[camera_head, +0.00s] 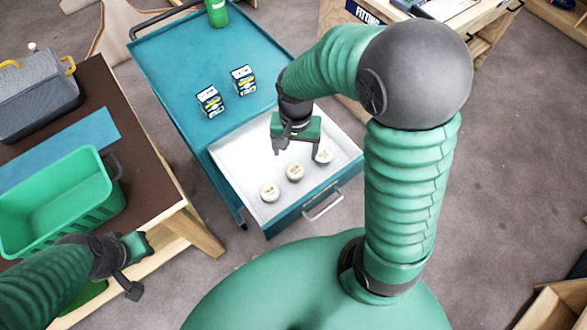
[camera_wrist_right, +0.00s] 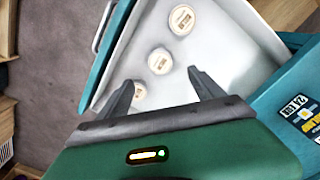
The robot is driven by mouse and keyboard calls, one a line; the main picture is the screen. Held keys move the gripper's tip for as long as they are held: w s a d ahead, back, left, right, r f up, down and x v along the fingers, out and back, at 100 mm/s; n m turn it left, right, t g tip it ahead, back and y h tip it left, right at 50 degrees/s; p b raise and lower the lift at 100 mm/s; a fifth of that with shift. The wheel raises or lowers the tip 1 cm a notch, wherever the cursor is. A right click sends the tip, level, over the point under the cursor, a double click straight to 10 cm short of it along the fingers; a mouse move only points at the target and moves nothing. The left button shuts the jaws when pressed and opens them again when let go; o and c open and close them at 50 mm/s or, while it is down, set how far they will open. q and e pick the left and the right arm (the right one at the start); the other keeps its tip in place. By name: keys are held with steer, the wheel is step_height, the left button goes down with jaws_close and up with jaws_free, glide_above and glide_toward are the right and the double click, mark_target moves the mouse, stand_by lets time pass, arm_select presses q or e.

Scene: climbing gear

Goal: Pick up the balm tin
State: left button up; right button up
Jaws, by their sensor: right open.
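Three small round tins with cream lids sit in the open white drawer: the left tin (camera_head: 269,191), the middle tin (camera_head: 295,171) and the right tin (camera_head: 323,155). Which one is the balm tin I cannot tell. My right gripper (camera_head: 298,152) is open and empty above the drawer, behind the middle tin. In the right wrist view its fingers (camera_wrist_right: 160,78) point toward the tins. One tin (camera_wrist_right: 139,91) shows beside the left finger, one (camera_wrist_right: 160,61) lies just ahead between the fingertips, and one (camera_wrist_right: 183,19) is farther off. My left gripper (camera_head: 136,267) is by the brown table, its jaws unclear.
The white drawer (camera_head: 240,171) is pulled out of a teal cart (camera_head: 168,65). Two small boxes (camera_head: 210,101) (camera_head: 244,80) and a green cup (camera_head: 217,12) stand on the cart top. A green bin (camera_head: 65,205) and a grey case (camera_head: 38,95) are on the brown table.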

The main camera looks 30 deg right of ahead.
glide_above(295, 170)
step_height(295, 170, down, 7)
steer(key=shift+a+r+b, duration=0.1)
steer(key=shift+r+b, duration=0.05)
steer(key=shift+b, duration=0.3)
steer(key=shift+w+f, duration=0.15)
steer(key=shift+f, duration=0.2)
steer(key=f, duration=0.2)
steer(key=f+b, duration=0.1)
steer(key=f, duration=0.1)
steer(key=shift+s+f, duration=0.2)
steer(key=shift+f, duration=0.2)
steer(key=shift+w+d+f, duration=0.1)
steer(key=shift+w+d, duration=0.05)
steer(key=shift+d, duration=0.05)
steer(key=c, duration=0.6)
arm_select(q)
steer(key=x, duration=0.2)
steer(key=shift+s+f, duration=0.1)
steer(key=shift+f, duration=0.3)
arm_select(e)
steer(key=c, duration=0.9)
